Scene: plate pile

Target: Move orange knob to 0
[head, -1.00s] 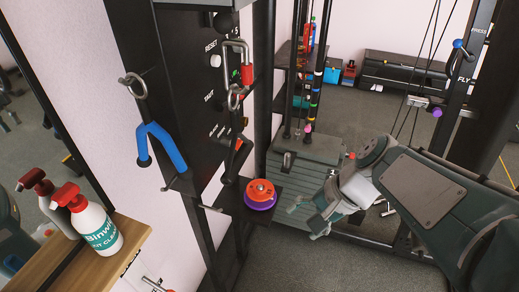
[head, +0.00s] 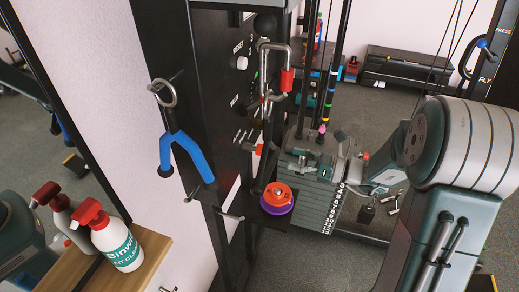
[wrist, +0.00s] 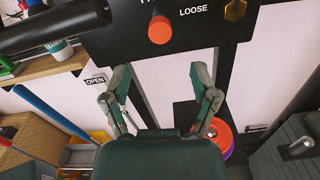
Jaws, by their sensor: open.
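In the wrist view a round orange-red knob (wrist: 160,29) sits on a black panel (wrist: 215,30), left of the word LOOSE. Its pointer and any 0 mark are not readable. In the head view a small orange spot on the black machine's side (head: 258,149) may be the same knob. My gripper (wrist: 160,82) is open and empty in the wrist view. Its two fingers are spread apart, below the knob in the picture, and do not visibly touch it. In the head view the gripper (head: 318,160) is small, to the right of the panel.
A gold hexagonal knob (wrist: 235,9) is right of LOOSE. A black bar (wrist: 55,28) crosses the upper left. Orange and purple plates (head: 277,198) lie on a small shelf. Spray bottles (head: 112,240) stand left.

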